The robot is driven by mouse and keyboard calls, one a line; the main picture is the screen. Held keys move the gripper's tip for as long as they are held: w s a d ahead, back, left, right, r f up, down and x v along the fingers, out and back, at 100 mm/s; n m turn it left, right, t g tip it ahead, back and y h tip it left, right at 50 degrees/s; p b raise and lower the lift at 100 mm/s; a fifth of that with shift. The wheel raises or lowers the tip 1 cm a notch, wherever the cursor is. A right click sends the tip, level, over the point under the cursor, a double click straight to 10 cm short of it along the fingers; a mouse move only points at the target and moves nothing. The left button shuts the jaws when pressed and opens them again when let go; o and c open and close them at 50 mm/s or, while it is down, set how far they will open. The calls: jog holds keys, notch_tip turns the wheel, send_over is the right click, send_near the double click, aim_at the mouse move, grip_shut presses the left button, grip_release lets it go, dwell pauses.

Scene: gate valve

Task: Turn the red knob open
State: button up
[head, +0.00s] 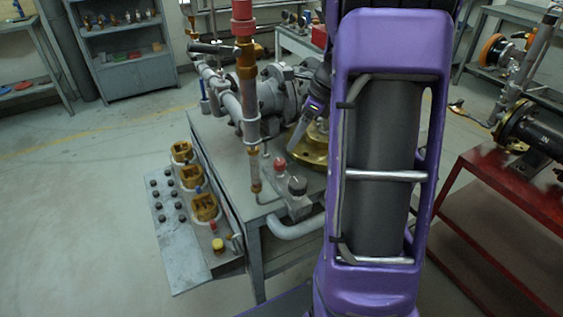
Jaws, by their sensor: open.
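A small red knob (279,163) sits on a grey fitting at the front right of the metal workbench (225,150), beside a dark round knob (297,186). My gripper (297,140) is small and partly visible, pointing down and left over a brass flange (311,152) just above and right of the red knob. It looks empty and apart from the knob. My purple arm hides the bench's right side. Whether the knob stands open or closed cannot be told.
A vertical pipe with a red top (242,20) rises left of my gripper. A grey valve body (270,95) stands behind. A sloping control panel (190,215) with brass rings projects at front left. A red table (500,185) stands right. The left floor is clear.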

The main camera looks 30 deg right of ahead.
aim_at(281, 161)
jog(key=b+x, duration=0.2)
jog(key=x, duration=0.8)
jog(key=shift+f, duration=0.15)
grip_shut()
